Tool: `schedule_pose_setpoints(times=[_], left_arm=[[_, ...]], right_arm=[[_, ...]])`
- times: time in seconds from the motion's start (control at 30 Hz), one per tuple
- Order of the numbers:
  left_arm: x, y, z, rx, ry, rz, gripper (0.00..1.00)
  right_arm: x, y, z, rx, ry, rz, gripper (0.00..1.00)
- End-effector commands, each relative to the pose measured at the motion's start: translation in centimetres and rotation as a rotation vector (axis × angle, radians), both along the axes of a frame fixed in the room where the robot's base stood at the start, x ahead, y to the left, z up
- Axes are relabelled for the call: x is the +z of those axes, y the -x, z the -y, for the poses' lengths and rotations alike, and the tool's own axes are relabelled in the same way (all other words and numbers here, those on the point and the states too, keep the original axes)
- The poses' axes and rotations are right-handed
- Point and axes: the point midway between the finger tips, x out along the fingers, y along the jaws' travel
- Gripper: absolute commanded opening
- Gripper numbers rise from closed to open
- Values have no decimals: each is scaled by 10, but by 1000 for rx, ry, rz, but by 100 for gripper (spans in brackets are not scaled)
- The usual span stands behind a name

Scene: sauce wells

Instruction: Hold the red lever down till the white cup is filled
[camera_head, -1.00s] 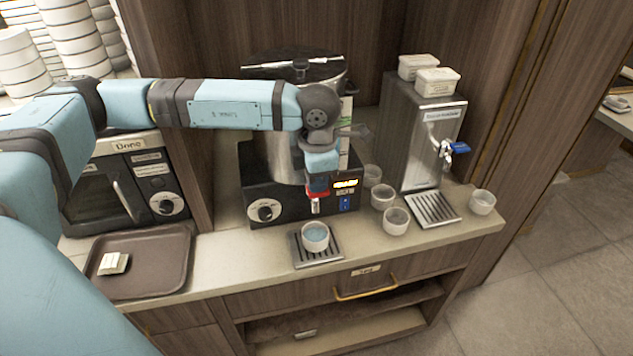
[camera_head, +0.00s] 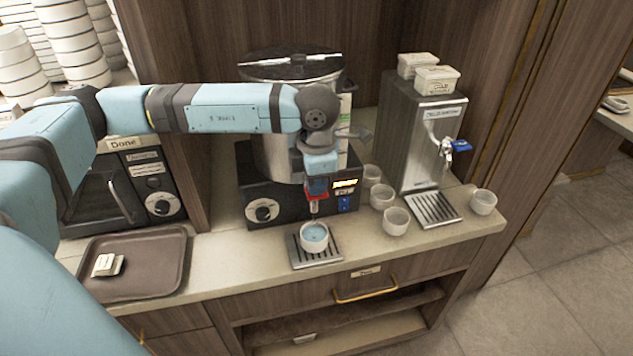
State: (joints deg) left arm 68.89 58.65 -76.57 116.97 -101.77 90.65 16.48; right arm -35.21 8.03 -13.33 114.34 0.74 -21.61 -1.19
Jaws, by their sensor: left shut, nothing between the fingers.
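The white cup (camera_head: 314,246) stands upright on the slatted drip tray (camera_head: 300,265) under the spout of the large silver urn (camera_head: 268,150). Bluish liquid shows inside it, below the rim. The red lever (camera_head: 317,196) shows just above the spout. My left gripper (camera_head: 316,184) is shut and empty, pointing down at the lever, and seems to touch it from above. The gripper and arm hide part of the lever and the urn's front. My right gripper is not in view.
Several empty white cups (camera_head: 395,222) stand right of the urn. A second dispenser (camera_head: 405,150) with a blue lever (camera_head: 461,145) stands further right. A brown tray (camera_head: 165,283) with a small pale block lies at left, before an oven (camera_head: 120,195).

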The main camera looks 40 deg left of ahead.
Motion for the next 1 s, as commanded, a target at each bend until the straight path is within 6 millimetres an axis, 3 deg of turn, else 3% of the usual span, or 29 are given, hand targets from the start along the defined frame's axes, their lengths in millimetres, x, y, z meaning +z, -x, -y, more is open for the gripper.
schedule_pose_setpoints(times=[0.43,1.0], left_arm=[[0,0,0,0,0,0,0],[16,0,0,0,0,0,0]], right_arm=[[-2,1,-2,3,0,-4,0],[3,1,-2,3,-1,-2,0]])
